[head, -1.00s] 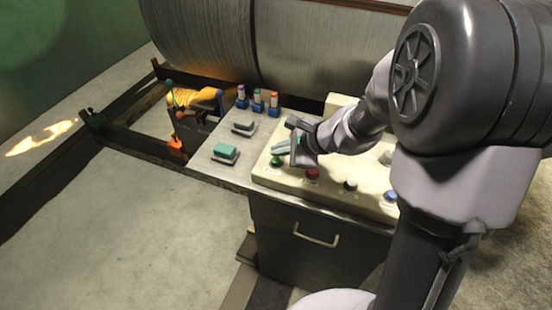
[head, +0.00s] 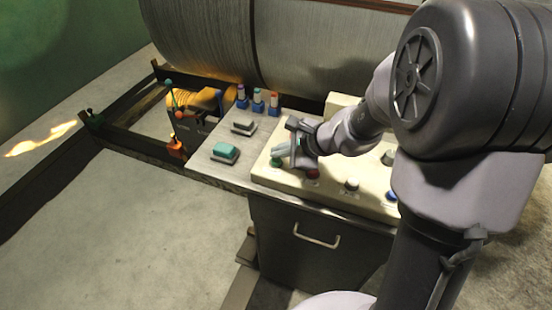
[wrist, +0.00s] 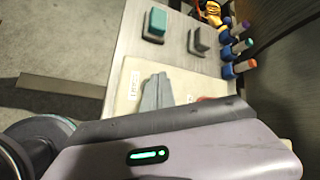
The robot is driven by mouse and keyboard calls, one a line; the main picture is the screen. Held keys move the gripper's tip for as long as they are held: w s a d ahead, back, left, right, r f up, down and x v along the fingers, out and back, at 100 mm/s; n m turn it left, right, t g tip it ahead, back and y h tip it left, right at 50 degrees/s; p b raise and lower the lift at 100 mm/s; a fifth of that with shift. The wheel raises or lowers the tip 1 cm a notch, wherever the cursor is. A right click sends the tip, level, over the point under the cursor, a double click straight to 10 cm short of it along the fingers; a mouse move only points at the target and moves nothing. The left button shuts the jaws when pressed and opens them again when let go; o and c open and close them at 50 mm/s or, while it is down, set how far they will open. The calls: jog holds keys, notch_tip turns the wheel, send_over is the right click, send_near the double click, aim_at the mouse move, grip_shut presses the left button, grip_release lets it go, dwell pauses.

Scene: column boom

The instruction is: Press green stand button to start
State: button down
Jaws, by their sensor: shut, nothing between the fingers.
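The cream control panel (head: 330,193) carries a row of round buttons along its front edge. The green button (head: 276,162) is at the left end of that row, small and dark in the head view. My gripper (head: 279,151) is shut and empty, with its fingertips just above and behind the green button in the picture. I cannot tell whether they touch it. In the wrist view the closed grey fingers (wrist: 156,92) lie over the cream panel beside a small white label (wrist: 135,84). The green button cannot be made out there.
A red button (head: 312,174) sits right beside my gripper, with a black one (head: 351,186) and a blue one (head: 391,196) further right. A teal block (head: 225,153) and a grey block (head: 243,127) stand left on the metal top. Several capped markers (head: 258,100) stand behind.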

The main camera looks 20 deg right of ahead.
aim_at(279, 161)
jog(key=shift+f+b, duration=0.55)
dwell(0.4)
jog(key=shift+r+p, duration=0.7)
jog(key=shift+r, duration=0.25)
notch_tip(279, 161, up, 5)
jog(key=p, duration=0.4)
jog(key=shift+r, duration=0.1)
dwell(0.5)
